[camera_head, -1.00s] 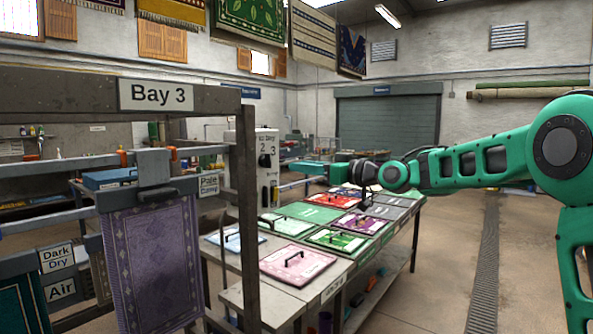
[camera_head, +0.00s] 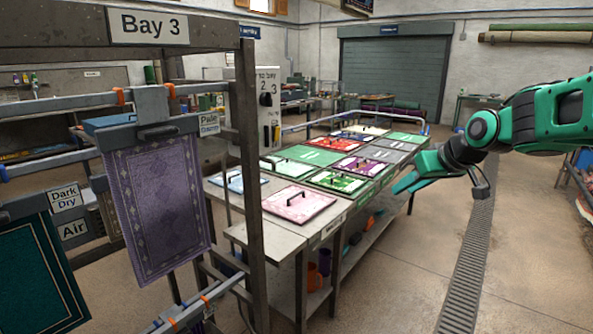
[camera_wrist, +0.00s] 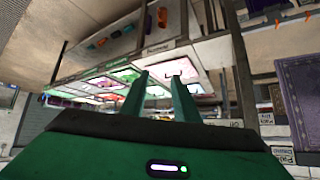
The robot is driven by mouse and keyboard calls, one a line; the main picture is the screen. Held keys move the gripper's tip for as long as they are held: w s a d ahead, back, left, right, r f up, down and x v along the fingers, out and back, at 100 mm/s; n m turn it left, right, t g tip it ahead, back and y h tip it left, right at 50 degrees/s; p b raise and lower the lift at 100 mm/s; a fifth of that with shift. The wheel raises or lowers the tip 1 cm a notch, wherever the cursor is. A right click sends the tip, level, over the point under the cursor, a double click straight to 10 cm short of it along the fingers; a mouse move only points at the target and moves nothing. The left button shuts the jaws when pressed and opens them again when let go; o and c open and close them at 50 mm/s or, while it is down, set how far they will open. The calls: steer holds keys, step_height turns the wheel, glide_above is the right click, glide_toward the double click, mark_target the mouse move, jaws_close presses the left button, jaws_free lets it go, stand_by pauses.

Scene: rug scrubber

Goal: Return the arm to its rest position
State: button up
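My green arm reaches in from the right of the head view. My gripper (camera_head: 398,189) points left and slightly down, beside the right side of the sample table (camera_head: 270,236). In the wrist view my gripper (camera_wrist: 160,76) shows two green fingers apart with nothing between them, so it is open and empty. The wrist picture appears upside down, with the table and its coloured panels beyond the fingertips.
A Bay 3 rack (camera_head: 248,200) stands at the left with a purple rug (camera_head: 157,205) hanging in it. Coloured panels with handles, such as a pink one (camera_head: 298,204), lie on the table. Open floor with a drain grate (camera_head: 470,265) lies to the right.

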steer(key=s+d+f+m+g+h, duration=0.1)
steer(key=s+d+f+m+g, duration=0.2)
steer(key=s, duration=1)
steer(key=s+d+f+m+g+h, duration=0.1)
steer(key=s+d+f, duration=0.4)
steer(key=s, duration=0.7)
steer(key=s+d+f+m+g, duration=0.4)
steer(key=s+d+f+m, duration=0.1)
steer(key=s, duration=0.8)
steer(key=shift+s+f+g+h, duration=0.3)
steer(key=shift+s+f+h, duration=0.1)
steer(key=shift+f, duration=0.1)
steer(key=shift+w+a, duration=0.1)
